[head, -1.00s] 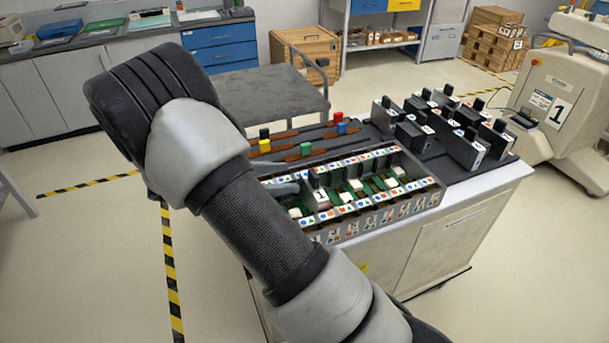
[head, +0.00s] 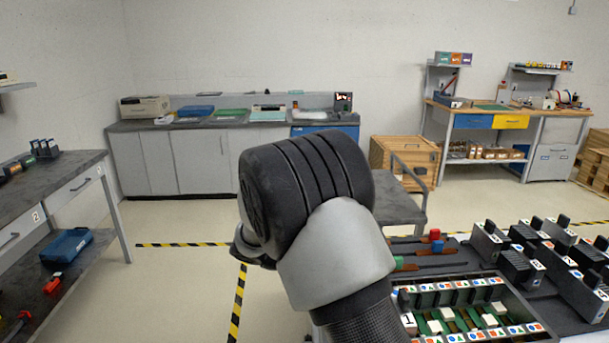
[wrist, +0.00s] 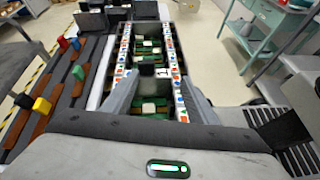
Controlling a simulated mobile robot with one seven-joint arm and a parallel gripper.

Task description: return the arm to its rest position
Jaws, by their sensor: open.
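My arm (head: 335,255) rises through the middle of the head view, its big black joint in front of the far counter. My gripper does not show there. In the wrist view my gripper (wrist: 158,90) is open, its two grey fingers apart above the slotted tray (wrist: 176,45). A dark block with a white "1" label (wrist: 162,73) stands in the tray between or just beyond the fingertips; I cannot tell if they touch it. The tray (head: 530,305) shows at the lower right of the head view, with the "1" label (head: 408,320) at its left end.
The tray sits on a cart with dark blocks (head: 490,240) and colored-handled tools (head: 435,248) beside it. A grey trolley (head: 400,205) stands behind. A dark workbench (head: 50,185) is at left. Clear floor with striped tape (head: 185,245) lies between.

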